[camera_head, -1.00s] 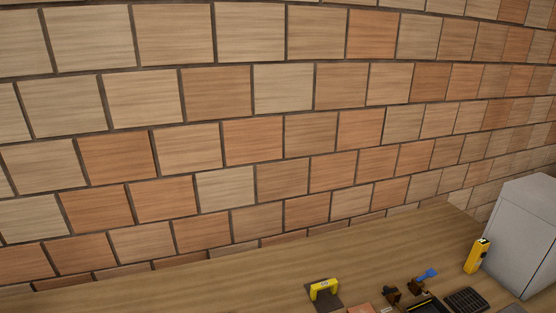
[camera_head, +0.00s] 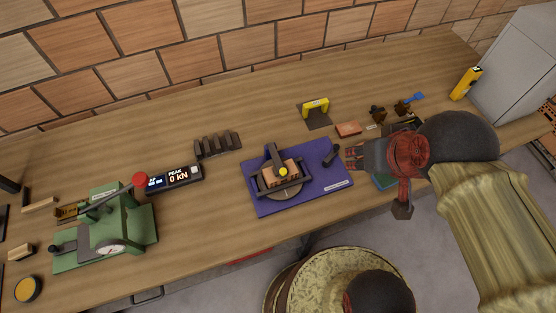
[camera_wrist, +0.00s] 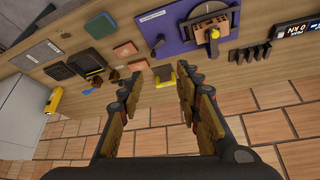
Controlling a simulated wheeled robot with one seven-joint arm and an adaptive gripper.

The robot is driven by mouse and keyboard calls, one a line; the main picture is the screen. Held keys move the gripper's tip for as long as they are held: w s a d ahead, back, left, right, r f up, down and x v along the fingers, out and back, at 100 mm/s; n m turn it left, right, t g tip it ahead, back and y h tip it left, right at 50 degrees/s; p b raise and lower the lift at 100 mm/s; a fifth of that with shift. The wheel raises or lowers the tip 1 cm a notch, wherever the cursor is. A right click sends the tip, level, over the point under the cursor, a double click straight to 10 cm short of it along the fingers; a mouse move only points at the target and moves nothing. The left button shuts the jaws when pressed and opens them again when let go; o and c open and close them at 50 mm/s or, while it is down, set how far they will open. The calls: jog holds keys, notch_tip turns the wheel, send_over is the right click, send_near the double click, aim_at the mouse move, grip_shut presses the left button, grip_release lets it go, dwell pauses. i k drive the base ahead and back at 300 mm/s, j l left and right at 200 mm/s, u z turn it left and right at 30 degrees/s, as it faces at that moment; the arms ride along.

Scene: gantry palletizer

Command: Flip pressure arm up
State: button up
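A purple board (camera_head: 310,197) on the bench carries a dark fixture with a round base (camera_head: 287,191), a wooden block (camera_head: 280,175) and a dark arm (camera_head: 272,155) with a yellow knob (camera_head: 283,171). This arm appears to be the pressure arm; it lies low over the block. The fixture also shows in the wrist view (camera_wrist: 207,22), upper right of the fingers. My gripper (camera_head: 352,156) is at the board's right edge, beside a small black handle (camera_head: 331,154). In the wrist view my gripper (camera_wrist: 158,82) is open and empty, its fingers apart.
A green lever press (camera_head: 105,235) with a red knob (camera_head: 140,180) stands left, near a 0 kN display (camera_head: 174,178). Behind are a black slotted rack (camera_head: 217,144) and a yellow bracket (camera_head: 315,106). A yellow tool (camera_head: 466,83) and grey cabinet (camera_head: 515,70) stand right.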

aim_at(277, 159)
jog(key=l+u, duration=0.15)
jog(key=u, duration=0.45)
jog(key=l+u, duration=0.35)
jog(key=l, duration=0.4)
jog(key=k+l+u, duration=0.1)
jog(key=l+u, duration=0.3)
jog(key=l, duration=0.65)
jog(key=k+l, duration=0.15)
jog(key=l, duration=0.15)
